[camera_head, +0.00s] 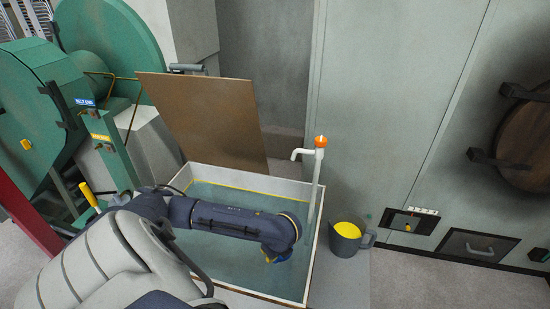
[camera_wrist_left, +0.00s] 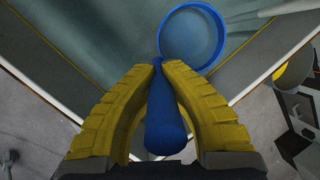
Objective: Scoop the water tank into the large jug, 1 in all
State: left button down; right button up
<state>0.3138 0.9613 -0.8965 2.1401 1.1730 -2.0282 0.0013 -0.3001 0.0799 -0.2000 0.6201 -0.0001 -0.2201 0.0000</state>
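The water tank (camera_head: 235,177) is a pale rectangular basin with teal water and a yellow line along its inner wall. My left arm reaches over it. In the left wrist view my left gripper (camera_wrist_left: 161,70) is shut on the blue handle of a round scoop (camera_wrist_left: 165,125). The scoop's bowl lies beyond the fingertips, over the tank; I cannot tell whether it holds water. In the head view only a bit of blue (camera_head: 279,257) shows below my wrist. The large jug (camera_head: 343,246), grey with a yellow inside, stands on the floor right of the tank. My right gripper is out of view.
A brown lid board (camera_head: 205,120) stands raised at the tank's back. A white pipe with an orange cap (camera_head: 320,142) rises at its right edge. Green machinery (camera_head: 40,100) is at left. A grey wall with panels is at right. Floor right of the jug is clear.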

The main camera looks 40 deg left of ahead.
pick_arm(q)
jog(key=shift+r, duration=6.45)
jog(key=w+d+r+n+g, duration=0.1)
jog(key=w+d+n+g, duration=0.1)
jog(key=d+n, duration=0.8)
jog(key=w+d+r+n+g+h, duration=0.1)
jog(key=w+d+r+n+g, duration=0.2)
jog(key=d+r+n, duration=0.5)
jog(key=shift+d+r+n+g, duration=0.2)
jog(key=shift+r+n+g, duration=0.1)
jog(key=shift+r, duration=0.05)
jog(key=shift+f, duration=0.1)
jog(key=shift+w, duration=0.15)
